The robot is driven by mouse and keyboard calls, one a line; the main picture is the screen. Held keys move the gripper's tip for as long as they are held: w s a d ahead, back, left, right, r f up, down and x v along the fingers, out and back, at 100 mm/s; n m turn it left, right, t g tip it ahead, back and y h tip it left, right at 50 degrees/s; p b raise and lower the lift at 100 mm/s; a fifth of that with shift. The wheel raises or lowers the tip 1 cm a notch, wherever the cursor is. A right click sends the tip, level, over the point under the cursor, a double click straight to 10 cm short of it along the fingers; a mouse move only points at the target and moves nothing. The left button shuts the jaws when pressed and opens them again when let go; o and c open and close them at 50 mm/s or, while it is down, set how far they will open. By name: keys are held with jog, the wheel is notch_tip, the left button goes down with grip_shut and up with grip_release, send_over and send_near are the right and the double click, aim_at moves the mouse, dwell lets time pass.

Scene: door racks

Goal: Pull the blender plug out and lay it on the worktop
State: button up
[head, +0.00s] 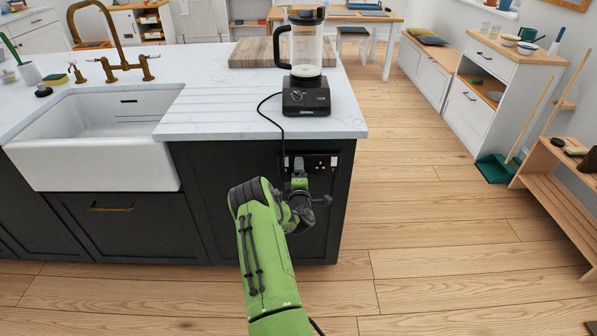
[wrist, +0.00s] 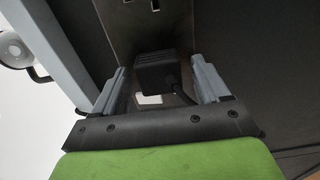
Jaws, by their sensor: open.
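The blender (head: 306,62) stands upright on the white worktop (head: 215,105), near its right front corner. Its black cord (head: 262,110) hangs over the front edge and runs down to the socket plate (head: 322,162) on the dark island front. In the wrist view the black plug (wrist: 155,72) sits at the socket plate (wrist: 150,22), with its cord leaving to the right. My gripper (wrist: 162,84) is open, with one finger on each side of the plug and visible gaps to it. In the head view my own arm hides the plug and most of my gripper (head: 299,180).
A wooden board (head: 258,52) lies behind the blender. A white sink (head: 95,150) with a brass tap (head: 110,60) is at the left. The worktop between sink and blender is clear. The floor right of the island is open.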

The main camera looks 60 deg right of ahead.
dwell(0.8)
jog(key=shift+b, duration=0.3)
grip_shut()
jog(key=b+v, duration=0.5)
jog(key=v, duration=0.1)
dwell(1.1)
